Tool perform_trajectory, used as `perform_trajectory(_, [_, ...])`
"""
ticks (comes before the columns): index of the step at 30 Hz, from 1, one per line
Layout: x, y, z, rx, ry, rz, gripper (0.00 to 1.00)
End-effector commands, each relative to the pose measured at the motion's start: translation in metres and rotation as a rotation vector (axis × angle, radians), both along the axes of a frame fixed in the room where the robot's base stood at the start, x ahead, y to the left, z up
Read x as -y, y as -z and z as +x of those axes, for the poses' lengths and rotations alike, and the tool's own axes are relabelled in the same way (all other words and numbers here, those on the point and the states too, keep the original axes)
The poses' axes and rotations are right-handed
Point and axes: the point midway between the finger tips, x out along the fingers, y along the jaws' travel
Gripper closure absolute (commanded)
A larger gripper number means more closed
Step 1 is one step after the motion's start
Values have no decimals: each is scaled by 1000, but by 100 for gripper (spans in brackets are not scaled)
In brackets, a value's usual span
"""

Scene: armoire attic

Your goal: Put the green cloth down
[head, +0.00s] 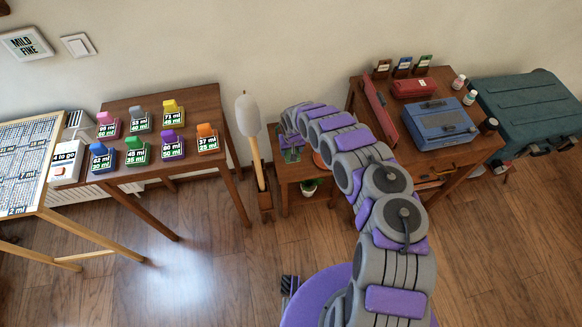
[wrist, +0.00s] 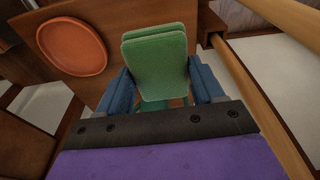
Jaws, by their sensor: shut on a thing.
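The green cloth (wrist: 154,62) is folded in flat layers and sits between the two blue fingers of my gripper (wrist: 160,84) in the wrist view. My gripper is shut on it. Below the cloth is the brown top of a small low table (wrist: 100,18), with a round orange dish (wrist: 72,46) to the left of the cloth. I cannot tell whether the cloth touches the tabletop. In the head view my gripper (head: 291,150) is over the left part of the small table (head: 306,170), and my arm hides part of it.
A tall wooden-handled duster (head: 250,130) stands in a holder just left of the small table; its pole (wrist: 262,95) passes close on the right in the wrist view. A desk with a blue case (head: 435,125) is at right. A table with coloured cards (head: 135,155) is at left.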

Motion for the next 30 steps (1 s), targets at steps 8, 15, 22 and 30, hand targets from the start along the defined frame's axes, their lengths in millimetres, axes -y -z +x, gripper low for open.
perform_trajectory(8, [-2,26,0,-1,1,0,57])
perform_trajectory(15, [-1,60,-1,-3,2,-2,57])
perform_trajectory(22, [0,78,0,-1,2,0,57])
perform_trajectory(30, [-1,97,-1,-2,1,-1,57])
